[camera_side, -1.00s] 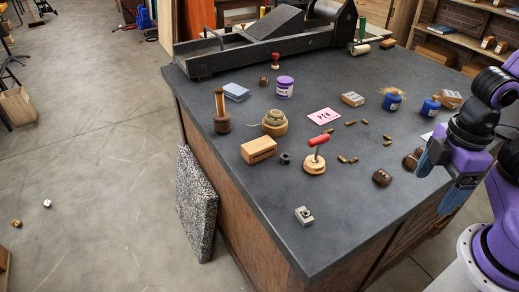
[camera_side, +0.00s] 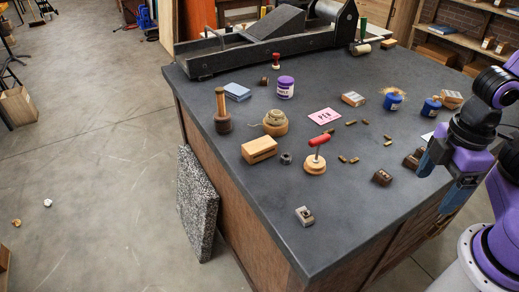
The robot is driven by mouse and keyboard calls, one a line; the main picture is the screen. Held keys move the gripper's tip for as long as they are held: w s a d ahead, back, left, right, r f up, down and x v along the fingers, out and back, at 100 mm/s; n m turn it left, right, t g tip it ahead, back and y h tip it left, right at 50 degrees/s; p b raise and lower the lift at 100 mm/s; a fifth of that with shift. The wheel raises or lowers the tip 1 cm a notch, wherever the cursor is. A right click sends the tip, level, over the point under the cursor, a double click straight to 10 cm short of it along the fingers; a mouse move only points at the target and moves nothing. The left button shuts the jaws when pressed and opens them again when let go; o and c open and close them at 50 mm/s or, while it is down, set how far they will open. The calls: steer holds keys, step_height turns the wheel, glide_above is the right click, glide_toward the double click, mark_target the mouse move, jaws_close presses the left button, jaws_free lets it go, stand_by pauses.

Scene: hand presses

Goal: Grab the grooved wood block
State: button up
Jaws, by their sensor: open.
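The grooved wood block (camera_side: 259,150) is a light brown block with a dark slot along its side. It lies on the dark bench top, left of the wooden stand with the red handle (camera_side: 316,156). My gripper (camera_side: 441,186) is at the right edge of the view, over the right side of the bench, pointing down. Its blue fingers are apart, with nothing seen between them. It is far to the right of the block and not touching it.
A small dark nut-like piece (camera_side: 286,158) sits just right of the block. A twine spool (camera_side: 275,123) and a wooden-handled tool (camera_side: 222,112) stand behind it. A grey metal block (camera_side: 304,216) lies nearer the front. The dark press (camera_side: 270,38) fills the back.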

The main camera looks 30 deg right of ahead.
step_height(320, 180, up, 5)
steer(key=w+a+r+m+g+y, duration=0.1)
steer(key=w+a+m+g+y, duration=0.25)
steer(key=w+m, duration=0.6)
steer(key=w+a+m+g+y, duration=0.2)
steer(key=w+a+m, duration=0.3)
steer(key=w+m, duration=0.4)
steer(key=w+d+f+m+t+y, duration=0.15)
steer(key=w+d+m+y, duration=0.35)
steer(key=w, duration=0.6)
steer(key=w+d+m+t+y, duration=0.3)
steer(key=w+d+m, duration=0.3)
steer(key=w, duration=0.5)
glide_toward(257, 145)
steer(key=a, duration=0.3)
steer(key=shift+s+a+m+h, duration=0.25)
steer(key=shift+s+m, duration=0.05)
steer(key=shift+m, duration=0.05)
steer(key=shift+f+x, duration=0.2)
steer(key=shift+x, duration=1.1)
steer(key=shift+f+x, duration=0.25)
steer(key=shift+x, duration=1.05)
steer(key=shift+w+d, duration=0.15)
steer(key=shift+d, duration=0.05)
steer(key=c, duration=1.1)
